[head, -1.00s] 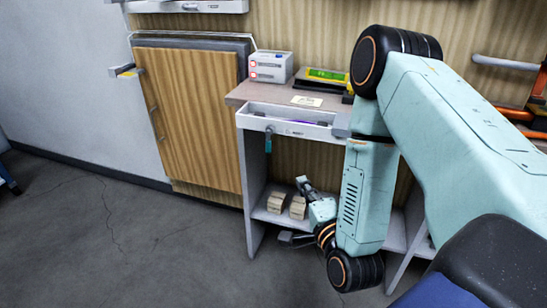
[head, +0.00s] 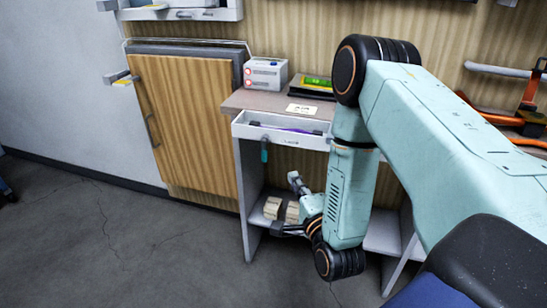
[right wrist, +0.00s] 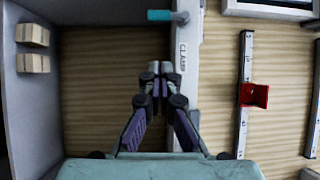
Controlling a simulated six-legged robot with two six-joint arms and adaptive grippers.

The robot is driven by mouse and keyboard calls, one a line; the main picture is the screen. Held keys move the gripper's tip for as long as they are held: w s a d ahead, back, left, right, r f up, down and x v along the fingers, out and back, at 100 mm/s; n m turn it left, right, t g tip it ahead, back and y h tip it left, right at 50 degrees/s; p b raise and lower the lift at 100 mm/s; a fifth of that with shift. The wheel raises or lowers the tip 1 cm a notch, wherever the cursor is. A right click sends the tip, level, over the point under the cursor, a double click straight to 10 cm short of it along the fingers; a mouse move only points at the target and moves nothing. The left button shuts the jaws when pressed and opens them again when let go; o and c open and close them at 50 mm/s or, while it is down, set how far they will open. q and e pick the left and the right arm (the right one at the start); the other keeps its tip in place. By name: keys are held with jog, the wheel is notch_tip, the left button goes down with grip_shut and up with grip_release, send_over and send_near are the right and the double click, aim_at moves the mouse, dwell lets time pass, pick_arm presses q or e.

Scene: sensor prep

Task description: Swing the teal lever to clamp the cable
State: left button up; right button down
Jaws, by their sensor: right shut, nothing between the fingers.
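The teal lever (head: 264,151) hangs down from the left part of a white clamp bar (head: 258,132) on the front of the bench. In the right wrist view the lever (right wrist: 168,15) is at the top, at the end of the bar marked CLAMP (right wrist: 184,75). My right gripper (head: 280,229) is below the bar, in front of the lower shelf. In the right wrist view its fingers (right wrist: 154,72) are together and empty, apart from the lever. A dark purple piece, perhaps the cable (head: 292,130), shows behind the bar. My left gripper is out of view.
Tan blocks (head: 272,207) sit on the lower shelf near my right gripper. A white box (head: 265,74), a green-screened device (head: 312,86) and a label card (head: 302,109) are on the bench top. A wooden cabinet (head: 185,130) stands left. The floor in front is clear.

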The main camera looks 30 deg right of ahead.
aim_at(265, 150)
jog(key=w+b, duration=0.2)
jog(key=w, duration=0.7)
jog(key=shift+w+f, duration=0.15)
jog(key=shift+w, duration=0.2)
jog(key=shift+a, duration=0.1)
jog(key=shift+f, duration=0.1)
